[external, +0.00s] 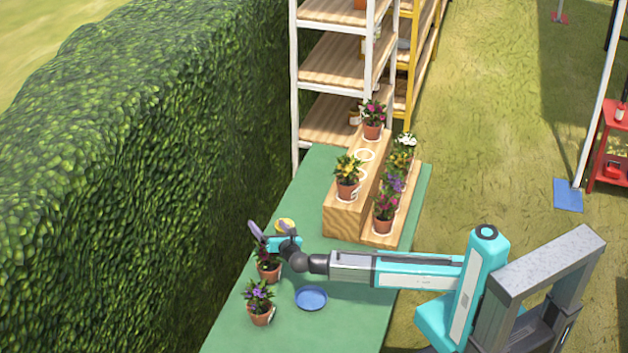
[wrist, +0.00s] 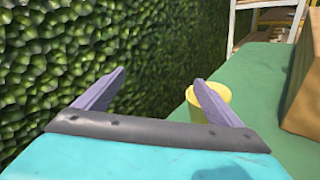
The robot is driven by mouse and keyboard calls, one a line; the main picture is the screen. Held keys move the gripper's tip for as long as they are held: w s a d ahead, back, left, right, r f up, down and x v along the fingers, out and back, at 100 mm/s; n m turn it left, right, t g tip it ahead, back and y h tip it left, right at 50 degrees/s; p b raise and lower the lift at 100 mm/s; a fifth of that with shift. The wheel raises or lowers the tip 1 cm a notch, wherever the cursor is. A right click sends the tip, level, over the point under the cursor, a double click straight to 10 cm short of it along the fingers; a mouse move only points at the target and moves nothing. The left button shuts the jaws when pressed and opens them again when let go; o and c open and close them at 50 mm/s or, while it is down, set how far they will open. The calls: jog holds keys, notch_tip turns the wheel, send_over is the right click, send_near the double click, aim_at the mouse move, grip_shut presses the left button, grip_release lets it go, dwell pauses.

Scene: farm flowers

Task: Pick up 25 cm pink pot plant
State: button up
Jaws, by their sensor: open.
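A potted plant with pink flowers (external: 373,112) stands in a terracotta pot on the far end of the wooden stand's upper step. Another with magenta-pink flowers (external: 384,207) stands at the near end of the lower step. A third plant, in a terracotta pot (external: 269,273), stands on the green table directly below my gripper in the picture; its top is partly hidden and its flower colour is hard to tell. I cannot tell which plant is 25 cm. My gripper (external: 269,232) is open and empty above the table's left edge. Its two purple fingers show apart in the wrist view (wrist: 158,80), with no plant between them.
A purple-flowered plant (external: 259,301) and a blue dish (external: 311,298) are on the near table. A yellow pot (wrist: 218,100) is just beyond the right finger. The wooden stand (external: 340,216) also holds yellow, purple and white flowers. A hedge (external: 150,150) borders the left.

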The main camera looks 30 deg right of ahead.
aim_at(274, 272)
jog(key=s+a+f+n+t, duration=0.1)
jog(key=s+a+n, duration=0.3)
jog(key=s, duration=1.1)
jog(key=shift+a+f+p, duration=0.2)
jog(key=shift+a+p, duration=0.15)
jog(key=shift+a, duration=0.15)
jog(key=shift+w+f, duration=0.1)
jog(key=shift+f, duration=0.05)
jog(key=shift+f, duration=2.8)
jog(key=shift+f, duration=0.1)
jog(key=shift+f, duration=0.3)
jog(key=shift+w+f, duration=0.15)
jog(key=shift+f, duration=0.05)
jog(key=shift+w, duration=2.35)
